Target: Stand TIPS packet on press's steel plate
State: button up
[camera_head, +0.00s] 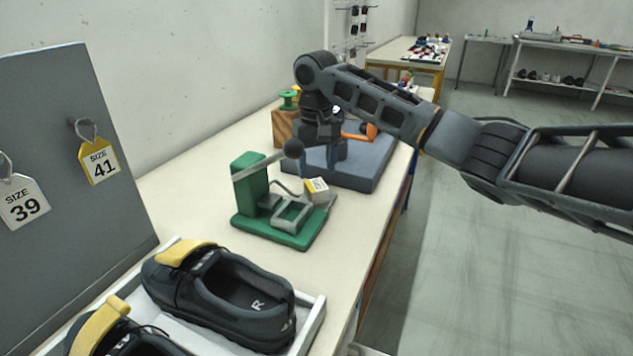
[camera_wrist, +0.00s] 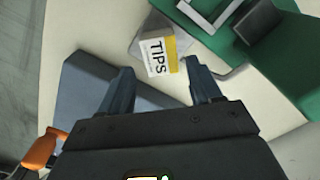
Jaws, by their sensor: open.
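The TIPS packet (camera_head: 317,186) is a small white box with a yellow band, at the right side of the green press (camera_head: 249,190). In the wrist view the packet (camera_wrist: 158,58) shows its printed face to the camera. It overlaps a small grey steel plate (camera_wrist: 143,41) beside the green base; whether it stands fully on the plate I cannot tell. My gripper (camera_wrist: 162,80) is open, with its fingers on either side of the packet's near end and apart from it. In the head view my gripper (camera_head: 334,152) hangs behind the packet, its fingertips hard to make out.
A blue-grey block (camera_head: 350,170) lies behind the press, with an orange-handled item (camera_head: 362,132) above it. A black shoe (camera_head: 222,298) sits in a white tray in front. A grey panel (camera_head: 60,150) with size tags stands left. Bare tabletop (camera_head: 190,190) shows left of the press.

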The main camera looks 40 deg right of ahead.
aim_at(316, 185)
notch_tip(316, 185, up, 6)
jog(key=shift+f, duration=0.1)
jog(key=shift+a, duration=0.1)
dwell(0.6)
